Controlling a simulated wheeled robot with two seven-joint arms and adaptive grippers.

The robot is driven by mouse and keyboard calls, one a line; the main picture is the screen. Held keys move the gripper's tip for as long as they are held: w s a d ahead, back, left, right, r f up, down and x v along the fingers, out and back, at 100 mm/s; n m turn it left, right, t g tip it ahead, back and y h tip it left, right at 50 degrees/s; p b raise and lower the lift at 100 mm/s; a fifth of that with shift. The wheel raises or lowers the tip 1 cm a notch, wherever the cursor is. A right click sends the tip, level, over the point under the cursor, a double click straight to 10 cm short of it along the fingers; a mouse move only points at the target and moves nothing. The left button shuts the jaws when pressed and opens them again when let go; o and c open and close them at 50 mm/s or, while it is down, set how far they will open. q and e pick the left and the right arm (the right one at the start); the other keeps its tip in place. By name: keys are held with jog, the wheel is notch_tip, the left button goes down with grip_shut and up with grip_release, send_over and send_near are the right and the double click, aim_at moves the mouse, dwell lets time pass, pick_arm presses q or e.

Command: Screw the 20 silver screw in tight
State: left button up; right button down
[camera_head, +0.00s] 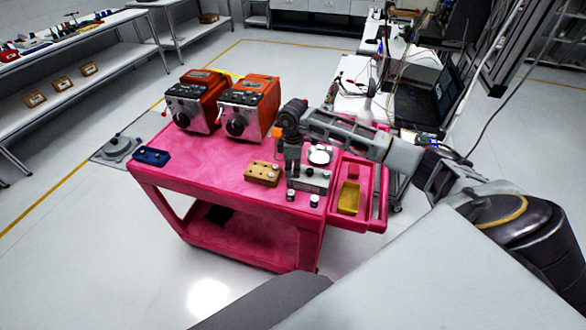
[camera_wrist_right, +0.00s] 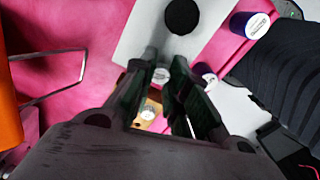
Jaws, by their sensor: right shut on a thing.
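My right gripper (camera_head: 292,174) points down at the grey-white fixture (camera_head: 318,183) on the pink cart's top. In the right wrist view its two dark fingers (camera_wrist_right: 166,74) are closed around a small silver round piece (camera_wrist_right: 160,76), apparently the silver screw. The fingers hide most of it, and I cannot read a number on it. The pale fixture plate (camera_wrist_right: 145,38) with a black round spot lies right under the fingertips in that view. I cannot tell whether the screw is seated in the fixture. My left gripper is not in view.
A wooden block (camera_head: 262,174) with silver pieces stands left of the gripper. Two blue-and-white cylinders (camera_head: 291,195) (camera_head: 314,200) stand near the cart's front edge. Two orange instruments (camera_head: 248,108) (camera_head: 195,101) stand behind.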

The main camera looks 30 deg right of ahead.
jog(key=m, duration=0.3)
jog(key=c, duration=1.3)
grip_release()
jog(key=shift+w+a+m, duration=0.1)
jog(key=shift+w+m, duration=0.05)
jog(key=shift+m, duration=0.15)
jog(key=shift+r, duration=0.25)
jog(key=shift+c, duration=0.3)
jog(key=shift+r+p, duration=1)
jog(key=shift+r, duration=0.05)
jog(key=shift+r+p, duration=2.1)
jog(key=shift+r, duration=0.45)
jog(key=shift+a+f, duration=0.1)
